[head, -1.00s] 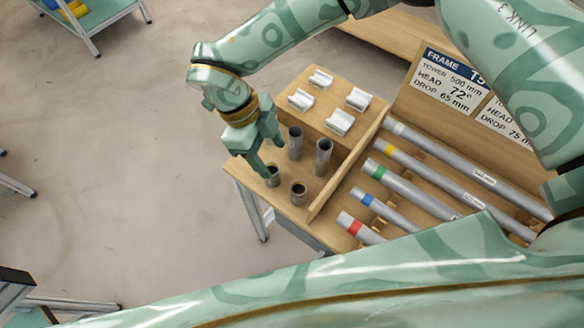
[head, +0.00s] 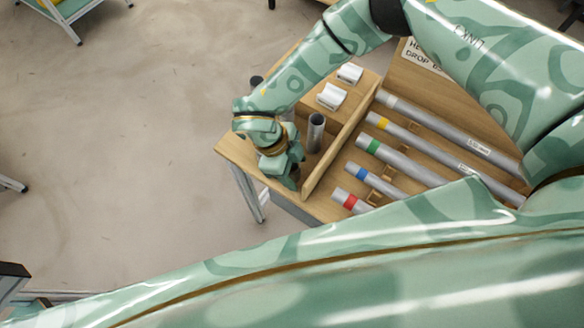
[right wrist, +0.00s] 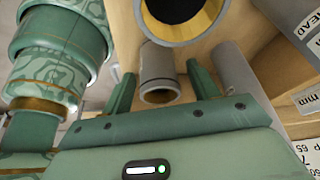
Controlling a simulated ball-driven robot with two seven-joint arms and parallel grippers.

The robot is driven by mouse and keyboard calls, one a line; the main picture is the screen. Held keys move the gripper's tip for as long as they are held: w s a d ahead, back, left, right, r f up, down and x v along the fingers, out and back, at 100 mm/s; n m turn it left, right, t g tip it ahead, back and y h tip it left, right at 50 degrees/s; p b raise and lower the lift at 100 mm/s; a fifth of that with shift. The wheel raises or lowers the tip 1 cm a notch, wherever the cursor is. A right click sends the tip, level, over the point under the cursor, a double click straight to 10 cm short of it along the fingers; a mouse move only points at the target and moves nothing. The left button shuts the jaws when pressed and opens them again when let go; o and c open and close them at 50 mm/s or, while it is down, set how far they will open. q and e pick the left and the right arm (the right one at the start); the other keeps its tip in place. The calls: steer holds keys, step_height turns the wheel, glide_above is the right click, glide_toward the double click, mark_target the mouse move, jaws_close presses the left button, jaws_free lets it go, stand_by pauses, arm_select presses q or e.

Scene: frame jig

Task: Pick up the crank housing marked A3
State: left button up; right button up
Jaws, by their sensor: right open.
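No A3 mark is readable, so I cannot tell which part is the named crank housing. Upright grey hollow cylinders stand on the wooden bench (head: 233,148). A tall cylinder (head: 315,132) shows just right of my right gripper (head: 289,180); another is mostly behind the arm, and the short ones are hidden by the gripper. In the right wrist view the right gripper (right wrist: 161,90) is open. A grey cylinder (right wrist: 157,72) appears between its fingers, but contact cannot be told. A large dark round opening (right wrist: 182,8) lies above it. My left gripper is not in view.
White brackets (head: 332,96) stand behind the cylinders. A low wooden divider (head: 338,152) runs to the right of them. Beyond it lie several tubes with coloured bands, such as the green-banded tube (head: 400,160), and a sign board (head: 425,55). Bare floor is at left.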

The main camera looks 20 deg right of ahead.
steer(key=shift+d+f, duration=0.15)
steer(key=shift+f, duration=0.3)
steer(key=c, duration=1.1)
steer(key=shift+r, duration=0.1)
